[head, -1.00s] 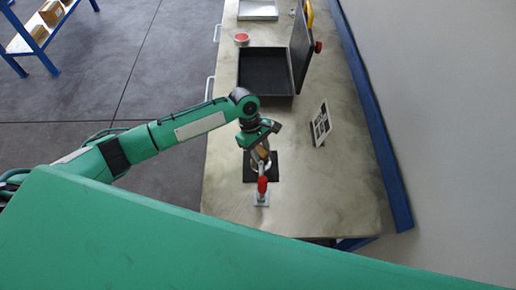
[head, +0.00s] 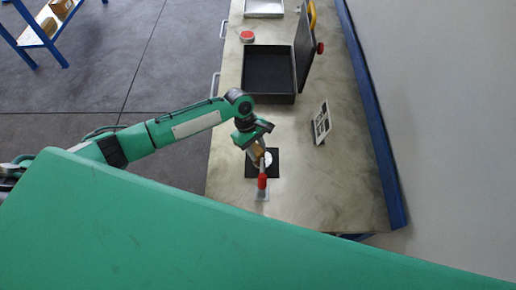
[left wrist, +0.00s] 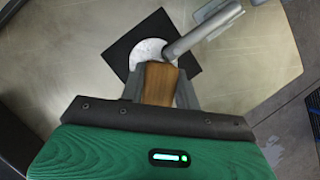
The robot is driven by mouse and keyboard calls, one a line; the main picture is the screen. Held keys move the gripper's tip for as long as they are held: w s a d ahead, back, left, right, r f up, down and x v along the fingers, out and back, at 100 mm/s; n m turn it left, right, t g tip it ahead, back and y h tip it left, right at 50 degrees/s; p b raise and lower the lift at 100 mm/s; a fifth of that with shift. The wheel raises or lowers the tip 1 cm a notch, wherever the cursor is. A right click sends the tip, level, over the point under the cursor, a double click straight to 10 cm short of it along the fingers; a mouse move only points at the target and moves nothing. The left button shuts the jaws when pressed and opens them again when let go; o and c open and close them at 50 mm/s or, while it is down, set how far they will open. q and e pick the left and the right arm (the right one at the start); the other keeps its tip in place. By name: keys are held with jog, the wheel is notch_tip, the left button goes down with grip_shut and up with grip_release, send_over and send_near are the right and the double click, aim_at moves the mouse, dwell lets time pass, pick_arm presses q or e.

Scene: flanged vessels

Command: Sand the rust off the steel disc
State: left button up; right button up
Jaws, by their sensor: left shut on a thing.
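The steel disc (left wrist: 146,50) is round and pale grey with a mottled face; no clear rust patch shows. It lies on a black square mat (left wrist: 121,47) and is partly hidden by the block and clamp. In the head view a small part of the disc (head: 267,158) shows. My left gripper (left wrist: 160,84) is shut on a brown wooden block (left wrist: 159,78), which overlaps the disc's near edge in the wrist view. I cannot tell whether the block touches the disc. A clamp (left wrist: 204,36) with a red handle (head: 262,182) reaches over the disc's edge. My right gripper is not in view.
The steel bench (head: 225,170) has an open black case (head: 268,72) farther back. A small printed stand (head: 321,122) is to the right, and a red round tin (head: 247,36) is behind. The bench's front right is clear.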

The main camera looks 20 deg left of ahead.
pick_arm(q)
notch_tip(320, 180, up, 3)
jog(key=p, duration=0.3)
jog(key=shift+a+r, duration=0.1)
jog(key=shift+a, duration=0.05)
jog(key=shift+r+p, duration=0.6)
jog(key=shift+p, duration=0.4)
jog(key=shift+w+r+b, duration=0.1)
jog(key=shift+r+b, duration=0.1)
jog(key=shift+b, duration=0.1)
jog(key=shift+r, duration=0.45)
jog(key=shift+r, duration=0.15)
notch_tip(320, 180, up, 2)
jog(key=shift+r, duration=0.35)
